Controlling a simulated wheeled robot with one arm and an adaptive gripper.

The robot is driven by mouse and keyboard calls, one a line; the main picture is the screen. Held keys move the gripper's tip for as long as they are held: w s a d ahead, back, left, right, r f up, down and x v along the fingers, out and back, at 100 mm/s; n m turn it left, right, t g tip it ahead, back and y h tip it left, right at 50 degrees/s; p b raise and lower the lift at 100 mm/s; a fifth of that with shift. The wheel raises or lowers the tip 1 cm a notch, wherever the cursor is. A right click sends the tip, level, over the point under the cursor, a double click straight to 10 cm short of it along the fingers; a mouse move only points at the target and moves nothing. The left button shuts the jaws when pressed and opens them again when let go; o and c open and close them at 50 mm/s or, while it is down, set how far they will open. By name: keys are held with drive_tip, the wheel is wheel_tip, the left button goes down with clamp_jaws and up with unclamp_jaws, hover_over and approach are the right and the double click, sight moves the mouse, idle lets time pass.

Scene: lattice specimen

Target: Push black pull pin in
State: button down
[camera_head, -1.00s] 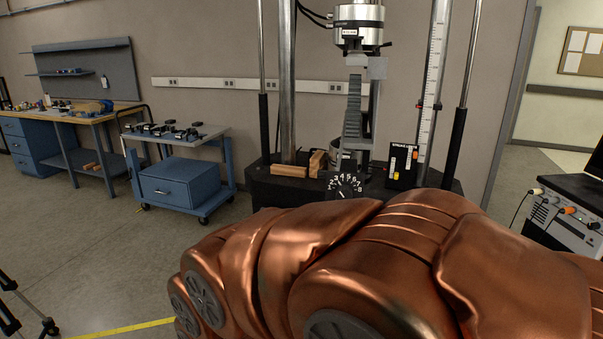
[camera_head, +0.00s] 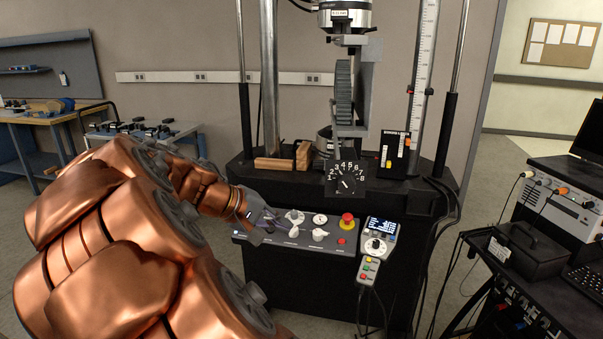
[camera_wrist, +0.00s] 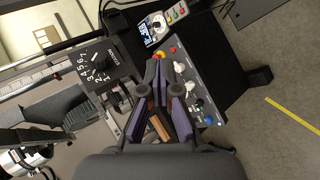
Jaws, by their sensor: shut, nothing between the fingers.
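I cannot single out a black pull pin for sure in either view. A black numbered dial plate (camera_head: 345,178) stands at the front of the test machine's base, with a pale pointer at its centre. The dial also shows in the wrist view (camera_wrist: 97,62), left of my fingers. The grey lattice specimen (camera_head: 344,92) stands upright in the machine above and behind the dial. My gripper (camera_head: 266,218) is shut and empty, low and left of the dial, over the left part of the control panel. Its fingers (camera_wrist: 163,68) fill the middle of the wrist view.
The control panel (camera_head: 262,237) carries white knobs and a red emergency button (camera_head: 347,221). A handheld controller (camera_head: 378,242) hangs at its right. Wooden blocks (camera_head: 283,163) lie on the machine base. A black cart (camera_head: 500,262) stands at the right. Open floor lies at left.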

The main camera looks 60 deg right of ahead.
sight(321, 165)
drive_tip(key=w+d+n+h+b, duration=0.3)
drive_tip(key=w+d+h, duration=0.5)
drive_tip(key=w+d, duration=0.8)
drive_tip(key=s+r+p+x, duration=0.1)
drive_tip(key=s+p+x, duration=0.1)
drive_tip(key=x, duration=0.8)
drive_tip(key=shift+m+p, duration=0.3)
drive_tip(key=shift+p, duration=0.2)
drive_tip(key=shift+s+f, duration=0.1)
drive_tip(key=shift+f, duration=0.05)
